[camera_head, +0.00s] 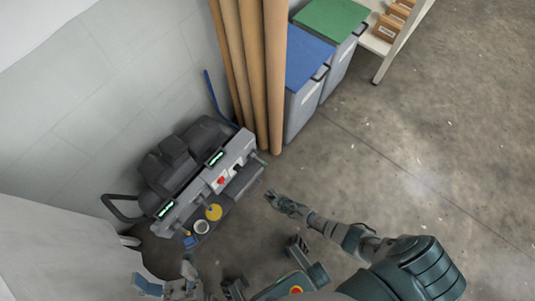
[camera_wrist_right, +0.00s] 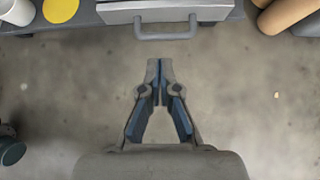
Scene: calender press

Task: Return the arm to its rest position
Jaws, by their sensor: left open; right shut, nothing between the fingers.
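My right arm reaches in from the lower right in the head view. Its gripper (camera_head: 274,198) hangs over open floor just off the front of the grey press (camera_head: 187,199). In the right wrist view my right gripper (camera_wrist_right: 160,66) is shut with its tips together and empty. A gap shows between it and a metal front with a bar handle (camera_wrist_right: 165,34).
A yellow disc (camera_head: 214,212) and a white round container (camera_head: 201,227) sit on the press's front ledge. Tall brown rolls (camera_head: 275,80) and lidded bins, blue (camera_head: 307,57) and green (camera_head: 330,18), stand behind. A shelf with boxes is at top right. The concrete floor at right is clear.

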